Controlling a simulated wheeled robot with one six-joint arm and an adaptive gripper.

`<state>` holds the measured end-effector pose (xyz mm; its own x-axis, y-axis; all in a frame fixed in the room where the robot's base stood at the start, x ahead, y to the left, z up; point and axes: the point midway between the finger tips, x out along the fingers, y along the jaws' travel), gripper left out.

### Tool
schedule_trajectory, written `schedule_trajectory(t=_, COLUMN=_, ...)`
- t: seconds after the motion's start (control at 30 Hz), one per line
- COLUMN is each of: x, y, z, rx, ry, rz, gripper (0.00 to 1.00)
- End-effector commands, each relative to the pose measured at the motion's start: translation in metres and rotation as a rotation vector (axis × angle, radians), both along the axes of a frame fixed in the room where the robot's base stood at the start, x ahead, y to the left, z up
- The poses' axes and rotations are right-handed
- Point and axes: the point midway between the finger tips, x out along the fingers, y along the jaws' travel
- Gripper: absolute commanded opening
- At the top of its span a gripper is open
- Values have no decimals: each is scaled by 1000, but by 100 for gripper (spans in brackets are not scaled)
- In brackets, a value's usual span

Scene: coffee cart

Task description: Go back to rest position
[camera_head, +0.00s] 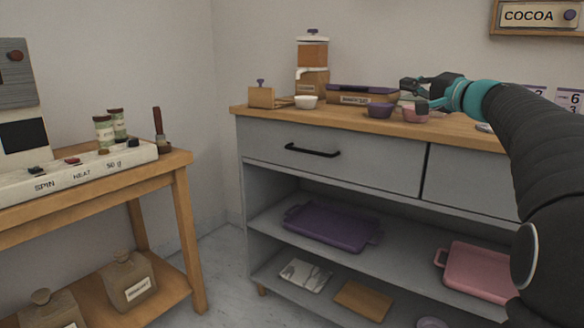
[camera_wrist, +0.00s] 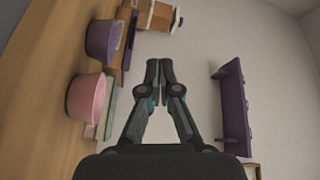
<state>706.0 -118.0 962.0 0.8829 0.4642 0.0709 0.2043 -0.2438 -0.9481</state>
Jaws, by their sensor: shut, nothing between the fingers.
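My gripper (camera_head: 408,84) is above the wooden top of the grey cabinet (camera_head: 330,171), near its back, with my dark arm reaching in from the right. In the wrist view my gripper (camera_wrist: 158,66) has its fingertips together with nothing held. A pink cup (camera_head: 414,113) stands on the top just below the gripper; the pink cup also shows in the wrist view (camera_wrist: 87,98). A purple cup (camera_head: 379,110) stands to its left; it shows in the wrist view too (camera_wrist: 100,40). The fingers look apart from both cups.
A box with a purple lid (camera_head: 362,92), a white bowl (camera_head: 306,101) and a dispenser (camera_head: 312,68) stand further left. A purple shelf (camera_wrist: 234,108) is on the wall. A side table (camera_head: 180,160) with jars stands at left. Floor shows between table and cabinet.

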Motion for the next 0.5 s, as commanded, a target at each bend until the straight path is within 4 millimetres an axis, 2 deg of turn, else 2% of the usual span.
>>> schedule_trajectory(t=0.17, x=-20, y=29, z=-11, rx=-72, ry=67, rz=23, gripper=0)
schedule_trajectory(t=0.33, x=-47, y=64, z=-31, rx=-171, ry=152, rz=55, gripper=0)
schedule_trajectory(t=0.47, x=-84, y=97, z=-55, rx=-285, ry=242, rz=87, gripper=0)
schedule_trajectory(t=0.5, x=-100, y=108, z=-65, rx=-330, ry=274, rz=101, gripper=0)
